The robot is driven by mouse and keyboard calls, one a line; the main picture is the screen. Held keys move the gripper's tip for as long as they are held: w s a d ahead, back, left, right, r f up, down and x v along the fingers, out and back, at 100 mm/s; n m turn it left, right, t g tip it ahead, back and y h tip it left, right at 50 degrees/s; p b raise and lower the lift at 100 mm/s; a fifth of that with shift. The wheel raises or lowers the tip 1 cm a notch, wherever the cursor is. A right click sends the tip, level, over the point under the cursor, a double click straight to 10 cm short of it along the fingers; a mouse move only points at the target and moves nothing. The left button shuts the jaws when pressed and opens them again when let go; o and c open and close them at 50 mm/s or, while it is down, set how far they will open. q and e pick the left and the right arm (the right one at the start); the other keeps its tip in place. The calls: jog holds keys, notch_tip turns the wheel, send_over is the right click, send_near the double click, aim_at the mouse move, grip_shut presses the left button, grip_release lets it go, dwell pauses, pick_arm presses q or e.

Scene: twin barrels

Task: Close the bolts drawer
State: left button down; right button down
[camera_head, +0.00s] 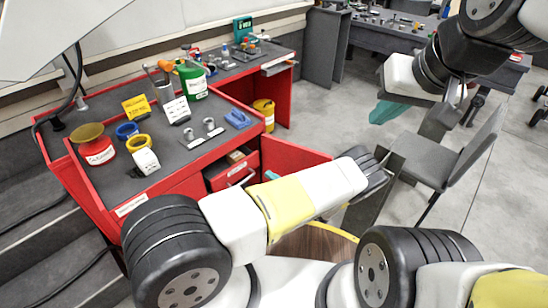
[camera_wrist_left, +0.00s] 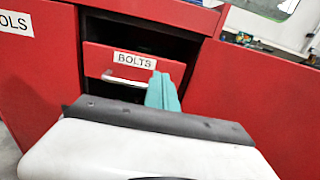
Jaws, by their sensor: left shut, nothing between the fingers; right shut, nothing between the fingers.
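The bolts drawer (camera_head: 232,172) is red and stands pulled out from the red workbench, with its inside partly visible from above. In the left wrist view its front (camera_wrist_left: 105,58) carries a "BOLTS" label (camera_wrist_left: 133,60) and a pale bar handle (camera_wrist_left: 127,80). My left gripper (camera_head: 271,175) is mostly hidden behind my own forearm; only a teal tip shows, just right of the drawer. In the left wrist view its teal fingers (camera_wrist_left: 163,92) are shut, overlapping the front's lower right by the handle's end; I cannot tell whether they touch. My right gripper (camera_head: 388,112) is shut, far right of the drawer.
A red panel (camera_head: 288,158) stands right of the drawer. The workbench top (camera_head: 165,150) holds a green canister (camera_head: 192,80), a red tin (camera_head: 95,148), tape rolls and signs. A grey chair (camera_head: 430,160) stands at right. A round wooden top (camera_head: 315,243) lies below my left arm.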

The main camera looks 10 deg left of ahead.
aim_at(247, 160)
pick_arm(q)
jog(key=x, duration=1.1)
